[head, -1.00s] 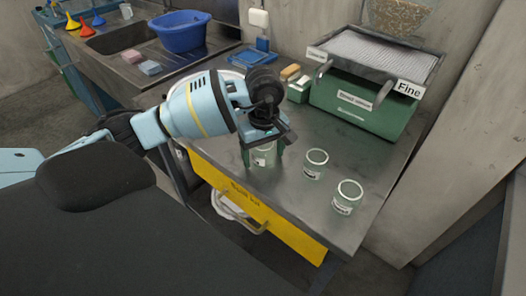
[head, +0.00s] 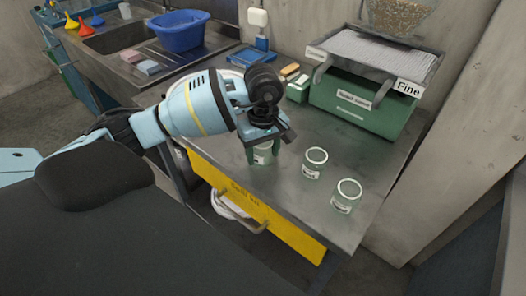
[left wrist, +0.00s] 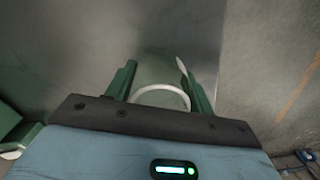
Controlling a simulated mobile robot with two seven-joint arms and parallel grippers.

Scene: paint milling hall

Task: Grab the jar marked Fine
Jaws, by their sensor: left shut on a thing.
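My left gripper (head: 264,148) points down and is shut on the left jar, with a finger on each side. In the left wrist view its green fingers (left wrist: 160,88) flank the jar's pale rim (left wrist: 160,90). The gripper hides the jar's top in the head view. My right gripper is not in view.
A green machine (head: 362,108) with a grey mesh top and a "Fine" sign (head: 408,88) stands at the back of the bench (head: 290,215). A yellow drawer front (head: 255,205) is below. A blue basin (head: 180,32) is by the sink. The bench around the two other jars is clear.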

